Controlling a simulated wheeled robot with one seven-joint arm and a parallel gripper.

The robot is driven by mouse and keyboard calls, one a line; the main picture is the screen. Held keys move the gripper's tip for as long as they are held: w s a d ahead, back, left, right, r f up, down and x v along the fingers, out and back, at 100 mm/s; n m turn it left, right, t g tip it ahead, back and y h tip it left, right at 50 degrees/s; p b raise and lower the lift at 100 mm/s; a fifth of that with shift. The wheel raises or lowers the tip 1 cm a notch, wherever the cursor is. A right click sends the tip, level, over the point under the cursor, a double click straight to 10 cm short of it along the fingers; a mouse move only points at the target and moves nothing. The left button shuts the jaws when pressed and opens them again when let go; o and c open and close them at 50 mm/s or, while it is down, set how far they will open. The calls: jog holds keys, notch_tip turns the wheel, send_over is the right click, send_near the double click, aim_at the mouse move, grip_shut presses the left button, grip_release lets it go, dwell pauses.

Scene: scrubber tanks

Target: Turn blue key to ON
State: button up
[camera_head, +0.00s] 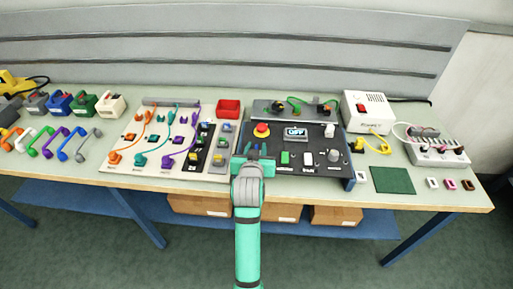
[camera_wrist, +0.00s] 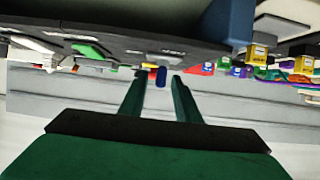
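A black control panel (camera_head: 275,160) lies on the bench. It carries a red knob on yellow (camera_head: 262,130), a display reading OFF (camera_head: 295,132), a green switch (camera_head: 285,157) and a white switch (camera_head: 307,158). The blue key (camera_wrist: 161,77) shows in the wrist view at the panel's surface, between my two green fingers. My gripper (camera_head: 254,152) is at the panel's front left part and looks open, with gaps seen on both sides of the key. The key's slot and exact turn angle cannot be made out. In the head view my gripper mostly hides the key.
Left of the black panel is a white board (camera_head: 150,150) with coloured cables. A white box (camera_head: 368,112) and a green mat (camera_head: 392,180) are to the right. Cardboard boxes (camera_head: 280,212) sit below the bench.

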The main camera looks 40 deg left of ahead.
jog(key=shift+w+a+f, duration=0.1)
jog(key=shift+w, duration=0.15)
grip_shut()
jog(key=shift+m+h, duration=0.3)
jog(key=shift+h, duration=0.1)
jog(key=m+t+h, duration=0.1)
jog(key=m+h, duration=0.1)
jog(key=shift+a+t+h, duration=0.1)
jog(key=shift+t+h, duration=0.2)
jog(key=m+h, duration=0.4)
jog(key=shift+t, duration=0.3)
jog(key=m+h, duration=0.2)
jog(key=h, duration=0.1)
jog(key=m+g+h, duration=0.1)
jog(key=m+h, duration=0.2)
jog(key=shift+g, duration=0.3)
jog(key=shift+m, duration=0.3)
